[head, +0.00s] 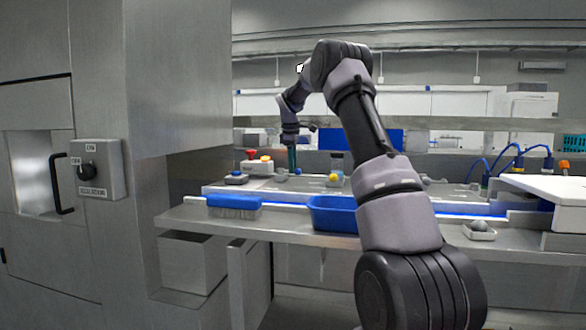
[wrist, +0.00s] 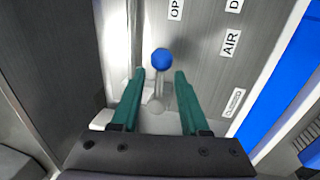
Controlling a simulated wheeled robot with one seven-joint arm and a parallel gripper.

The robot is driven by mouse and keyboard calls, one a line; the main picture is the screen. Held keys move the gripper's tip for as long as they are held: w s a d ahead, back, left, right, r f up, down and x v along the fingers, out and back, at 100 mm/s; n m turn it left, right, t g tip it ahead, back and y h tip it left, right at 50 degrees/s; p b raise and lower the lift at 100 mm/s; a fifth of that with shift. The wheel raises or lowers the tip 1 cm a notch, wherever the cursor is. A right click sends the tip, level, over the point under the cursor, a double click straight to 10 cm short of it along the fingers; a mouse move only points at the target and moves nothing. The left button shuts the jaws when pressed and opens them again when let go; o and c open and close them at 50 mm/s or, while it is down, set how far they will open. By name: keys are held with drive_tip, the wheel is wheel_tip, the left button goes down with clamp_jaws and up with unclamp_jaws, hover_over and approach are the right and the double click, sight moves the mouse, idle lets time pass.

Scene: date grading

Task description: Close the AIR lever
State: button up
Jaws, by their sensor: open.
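The AIR lever (wrist: 161,59) shows in the wrist view as a metal stem with a blue ball knob, beside the printed AIR label (wrist: 230,42) on a grey panel. My gripper (wrist: 159,75) is open, its two green fingers on either side of the stem with a gap on each side. The knob appears near the fingertips, between them.
A blue bin (head: 333,212) and a blue brush (head: 234,205) lie along the bench front. A red knob (head: 251,153) and a yellow-based one (head: 265,158) stand left of my gripper. A tall metal cabinet (head: 180,80) stands at left.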

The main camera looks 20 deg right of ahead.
drive_tip(key=shift+d+f, duration=0.1)
drive_tip(key=shift+f, duration=0.4)
clamp_jaws()
drive_tip(key=shift+d+f, duration=0.1)
drive_tip(key=shift+d, duration=0.1)
idle(1.0)
